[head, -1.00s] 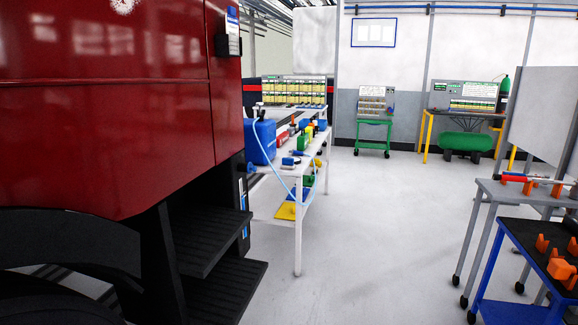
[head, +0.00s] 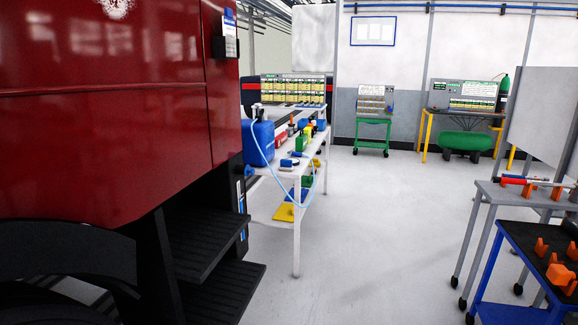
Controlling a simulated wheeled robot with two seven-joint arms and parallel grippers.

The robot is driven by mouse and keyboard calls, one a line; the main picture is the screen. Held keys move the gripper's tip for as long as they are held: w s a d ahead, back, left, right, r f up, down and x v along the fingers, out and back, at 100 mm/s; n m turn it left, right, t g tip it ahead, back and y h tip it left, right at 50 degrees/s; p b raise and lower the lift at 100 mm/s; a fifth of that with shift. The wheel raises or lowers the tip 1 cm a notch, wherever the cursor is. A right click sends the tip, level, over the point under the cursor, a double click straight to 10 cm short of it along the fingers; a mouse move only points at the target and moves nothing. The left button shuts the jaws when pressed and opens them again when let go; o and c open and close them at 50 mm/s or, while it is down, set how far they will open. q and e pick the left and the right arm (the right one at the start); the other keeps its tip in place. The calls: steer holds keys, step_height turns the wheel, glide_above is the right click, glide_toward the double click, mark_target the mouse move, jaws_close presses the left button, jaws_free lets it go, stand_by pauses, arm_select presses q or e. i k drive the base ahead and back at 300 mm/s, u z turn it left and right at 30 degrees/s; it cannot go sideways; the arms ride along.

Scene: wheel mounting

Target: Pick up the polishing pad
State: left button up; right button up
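I cannot make out a polishing pad in the head view. A white workbench (head: 297,230) stands in the middle distance, beyond the red truck. Several small coloured items lie on it, too small to tell apart, and one of them is green (head: 299,141). A flat yellow item (head: 285,212) lies on its lower shelf. Neither of my grippers is in view.
The red truck (head: 110,130) with black steps (head: 205,245) fills the left side. A blue canister (head: 258,143) with a hose stands on the workbench. Grey (head: 481,188) and blue (head: 515,311) carts stand at the right. The floor (head: 385,230) between is clear.

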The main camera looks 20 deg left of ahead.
mark_target(287, 164)
steer(key=z, duration=0.05)
steer(key=i, duration=1.7)
steer(key=u, duration=0.15)
